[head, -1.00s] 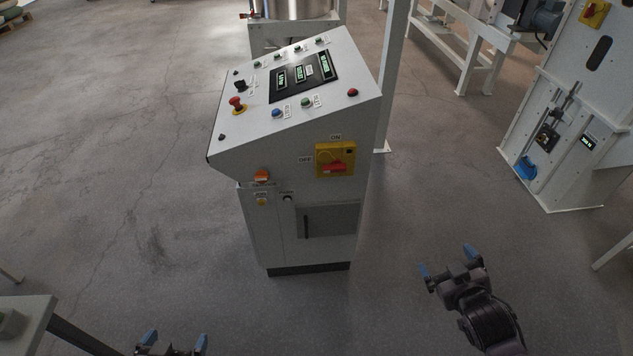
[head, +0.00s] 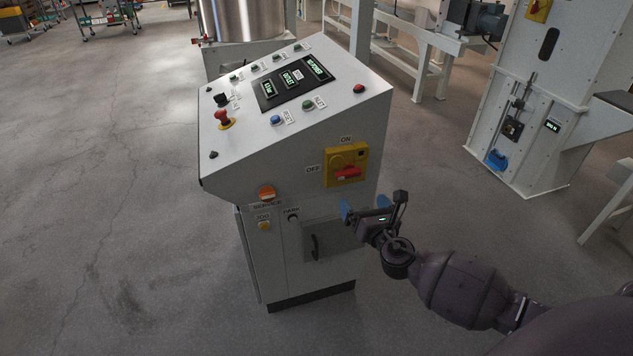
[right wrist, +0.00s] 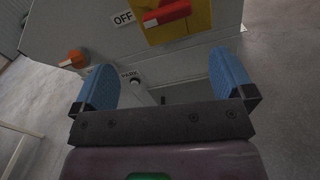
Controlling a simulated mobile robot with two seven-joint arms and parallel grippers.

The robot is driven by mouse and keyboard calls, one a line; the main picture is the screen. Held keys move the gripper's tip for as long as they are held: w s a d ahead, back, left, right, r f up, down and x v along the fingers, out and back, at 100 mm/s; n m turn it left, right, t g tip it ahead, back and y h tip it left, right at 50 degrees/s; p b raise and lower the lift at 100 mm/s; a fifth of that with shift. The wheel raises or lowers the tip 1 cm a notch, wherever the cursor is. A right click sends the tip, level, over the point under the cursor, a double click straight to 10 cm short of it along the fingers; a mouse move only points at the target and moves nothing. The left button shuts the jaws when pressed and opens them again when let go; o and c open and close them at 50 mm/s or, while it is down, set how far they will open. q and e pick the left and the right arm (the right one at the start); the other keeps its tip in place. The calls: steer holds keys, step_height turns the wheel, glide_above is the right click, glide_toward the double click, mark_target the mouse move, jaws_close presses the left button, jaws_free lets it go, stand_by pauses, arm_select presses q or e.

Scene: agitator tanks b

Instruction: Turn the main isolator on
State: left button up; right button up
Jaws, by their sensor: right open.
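The main isolator is a yellow plate (head: 333,158) with a red handle (head: 348,173) on the side of the grey control cabinet (head: 250,179). The red handle lies roughly level, toward the OFF label (head: 312,169); the ON label (head: 346,139) is above the plate. In the right wrist view the red handle (right wrist: 167,13) is at the top edge, with the yellow plate partly cut off. My right gripper (head: 363,212) is open and empty, just below the isolator and apart from it. Its blue fingers (right wrist: 160,80) frame the cabinet's lower front. My left gripper is out of view.
An orange service switch (head: 267,192) and a park knob (head: 293,216) are left of and below the isolator. A red emergency button (head: 223,118) is on the sloped panel. A white machine (head: 540,110) stands at the right. Floor between them is clear.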

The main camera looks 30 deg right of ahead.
mark_target(350, 177)
steer(key=shift+n, duration=0.8)
steer(key=x, duration=0.3)
steer(key=b+x, duration=0.1)
steer(key=x, duration=0.2)
steer(key=d+x, duration=0.1)
steer(key=x, duration=0.2)
steer(key=shift+w+d+f+b, duration=0.15)
steer(key=shift+w+b, duration=0.1)
steer(key=shift+b, duration=0.15)
steer(key=shift+w+d+r, duration=0.1)
steer(key=shift+w+r, duration=0.1)
steer(key=shift+w, duration=0.25)
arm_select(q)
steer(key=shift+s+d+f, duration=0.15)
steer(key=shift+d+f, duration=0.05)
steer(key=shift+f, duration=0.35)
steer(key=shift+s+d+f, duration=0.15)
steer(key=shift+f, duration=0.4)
arm_select(e)
steer(key=shift+c, duration=0.6)
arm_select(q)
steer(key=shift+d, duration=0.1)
arm_select(e)
steer(key=c, duration=0.7)
